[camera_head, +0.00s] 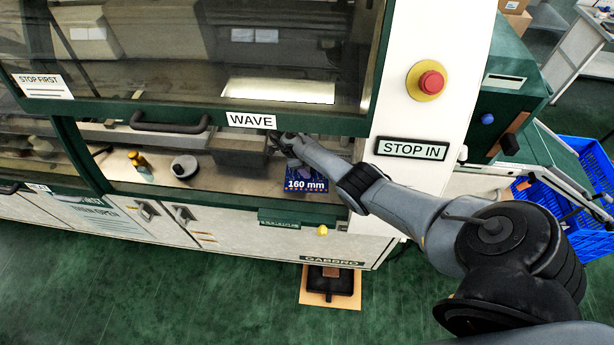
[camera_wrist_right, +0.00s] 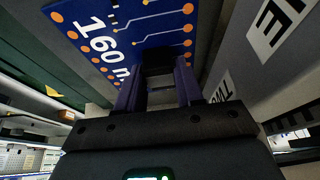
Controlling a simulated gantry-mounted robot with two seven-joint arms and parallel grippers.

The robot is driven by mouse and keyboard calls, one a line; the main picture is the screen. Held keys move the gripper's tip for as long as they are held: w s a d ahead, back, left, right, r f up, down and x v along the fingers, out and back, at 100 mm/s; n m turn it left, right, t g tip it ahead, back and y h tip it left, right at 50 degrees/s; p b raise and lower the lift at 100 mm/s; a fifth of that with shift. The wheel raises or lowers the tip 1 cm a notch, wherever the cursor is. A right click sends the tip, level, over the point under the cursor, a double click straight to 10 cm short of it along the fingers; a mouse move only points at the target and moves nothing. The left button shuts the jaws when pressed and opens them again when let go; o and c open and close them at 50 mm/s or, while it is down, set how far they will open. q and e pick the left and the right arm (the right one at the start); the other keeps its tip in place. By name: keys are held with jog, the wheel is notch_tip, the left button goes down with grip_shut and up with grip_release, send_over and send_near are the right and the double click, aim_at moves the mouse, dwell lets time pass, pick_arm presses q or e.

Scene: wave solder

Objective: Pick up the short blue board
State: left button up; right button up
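The blue board (camera_head: 306,184) carries a white "160 mm" label and lies near the front edge of the machine's opening, under my right forearm. Its upper part is hidden by the arm in the head view. In the right wrist view the board (camera_wrist_right: 110,25), with orange dots and traces, fills the top, just past the fingers. My right gripper (camera_head: 280,142) reaches into the opening, beyond the board's label. In the wrist view its fingers (camera_wrist_right: 160,75) stand apart, with a dark shape between them; contact with the board cannot be told. My left gripper is not in view.
A raised window with a "WAVE" sign (camera_head: 251,120) hangs above the opening. A yellow-capped bottle (camera_head: 139,163) and a round grey container (camera_head: 184,167) stand to the left. The white "STOP IN" post (camera_head: 412,149) bounds the right side. A blue crate (camera_head: 570,190) stands farther right.

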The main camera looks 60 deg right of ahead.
grip_shut()
jog(key=shift+r, duration=0.15)
jog(key=shift+r+p, duration=0.35)
jog(key=shift+r, duration=0.2)
notch_tip(320, 180, up, 9)
jog(key=p, duration=0.1)
jog(key=shift+f, duration=0.2)
